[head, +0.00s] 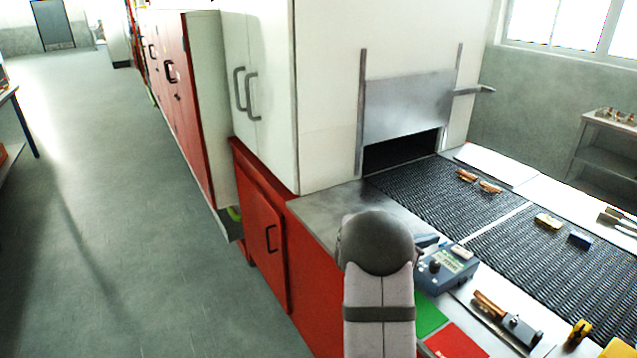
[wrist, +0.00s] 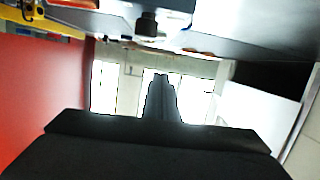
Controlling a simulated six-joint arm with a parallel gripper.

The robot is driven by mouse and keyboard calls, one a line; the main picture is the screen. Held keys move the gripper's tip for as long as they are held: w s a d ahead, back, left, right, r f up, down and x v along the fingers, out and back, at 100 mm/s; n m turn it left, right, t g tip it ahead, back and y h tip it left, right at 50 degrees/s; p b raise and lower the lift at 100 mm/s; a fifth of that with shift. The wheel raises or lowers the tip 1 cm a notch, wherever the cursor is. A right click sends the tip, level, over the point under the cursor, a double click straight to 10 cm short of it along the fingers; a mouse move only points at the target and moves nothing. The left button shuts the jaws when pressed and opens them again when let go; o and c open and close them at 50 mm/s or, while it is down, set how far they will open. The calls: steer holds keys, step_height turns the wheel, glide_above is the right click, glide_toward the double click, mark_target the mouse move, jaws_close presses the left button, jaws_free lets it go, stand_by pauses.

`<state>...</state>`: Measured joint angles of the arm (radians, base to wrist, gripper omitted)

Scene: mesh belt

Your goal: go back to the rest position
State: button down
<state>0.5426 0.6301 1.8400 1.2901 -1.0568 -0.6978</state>
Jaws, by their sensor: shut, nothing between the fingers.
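My gripper (wrist: 161,78) shows in the wrist view as dark fingers close together, with nothing between them. Bright panes and a pale wall lie behind the fingers. In the head view my own arm rises at the bottom centre, in front of the bench, and its rounded joint hides what is behind it. My gripper cannot be made out in the head view.
A mesh belt (head: 420,195) runs from an oven opening (head: 400,152) with several small items on it. A blue-grey device (head: 440,275), a green mat (head: 430,312) and a red mat (head: 455,342) lie right of my arm. The floor (head: 90,200) at left is clear.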

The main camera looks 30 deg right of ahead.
steer(key=w+a+f+n+t+y, duration=0.1)
steer(key=w+a+n+t+y, duration=0.6)
steer(key=w+a, duration=0.8)
steer(key=s+a+f+n+t+y, duration=0.1)
steer(key=s+a+f+n+y, duration=0.15)
steer(key=a, duration=0.65)
steer(key=s+a+f+n+y, duration=0.1)
steer(key=a+f+n+y, duration=0.15)
steer(key=a, duration=0.65)
steer(key=s+a+f+n+g+y, duration=0.25)
steer(key=s+a, duration=0.35)
steer(key=a, duration=0.3)
steer(key=s+a+f+n+g, duration=0.1)
steer(key=s+a+g, duration=0.1)
steer(key=s, duration=0.7)
steer(key=s+a+n+g, duration=0.2)
steer(key=s+g, duration=0.1)
steer(key=s, duration=0.7)
steer(key=shift+s+f+y, duration=0.15)
steer(key=shift+f+y, duration=0.2)
